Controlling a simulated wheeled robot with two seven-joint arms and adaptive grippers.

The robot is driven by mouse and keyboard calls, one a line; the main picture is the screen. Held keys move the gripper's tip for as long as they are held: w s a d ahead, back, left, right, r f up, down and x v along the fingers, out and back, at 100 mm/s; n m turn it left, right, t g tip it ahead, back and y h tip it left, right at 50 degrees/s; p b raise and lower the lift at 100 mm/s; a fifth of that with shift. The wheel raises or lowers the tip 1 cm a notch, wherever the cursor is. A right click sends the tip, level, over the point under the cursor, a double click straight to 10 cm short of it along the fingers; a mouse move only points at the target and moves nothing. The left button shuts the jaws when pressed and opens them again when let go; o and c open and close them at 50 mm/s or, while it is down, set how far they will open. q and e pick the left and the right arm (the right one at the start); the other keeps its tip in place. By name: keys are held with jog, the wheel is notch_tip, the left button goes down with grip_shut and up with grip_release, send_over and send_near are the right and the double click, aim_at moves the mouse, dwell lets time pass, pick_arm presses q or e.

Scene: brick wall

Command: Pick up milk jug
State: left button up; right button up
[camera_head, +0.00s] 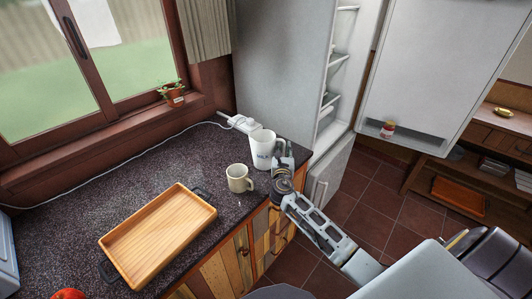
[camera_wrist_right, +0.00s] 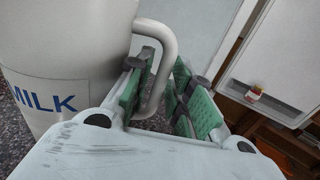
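The white milk jug (camera_head: 262,147) stands upright on the dark speckled counter near its right end. In the right wrist view the jug (camera_wrist_right: 65,45) fills the left side, with the blue word MILK on it. My right gripper (camera_head: 284,157) is at the jug's handle side. In the wrist view my right gripper (camera_wrist_right: 162,100) is open, with one green-padded finger on each side of the jug's handle (camera_wrist_right: 165,50). There is a gap between the handle and the right finger; whether the left finger touches the handle is unclear. My left gripper is not in view.
A beige mug (camera_head: 238,179) stands just in front of the jug. A wooden tray (camera_head: 158,235) lies on the counter (camera_head: 90,190) to the left. A white power strip (camera_head: 238,122) lies behind the jug. An open fridge (camera_head: 290,60) stands to the right.

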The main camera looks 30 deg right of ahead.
dwell(0.5)
grip_shut()
jog(key=shift+w, duration=0.1)
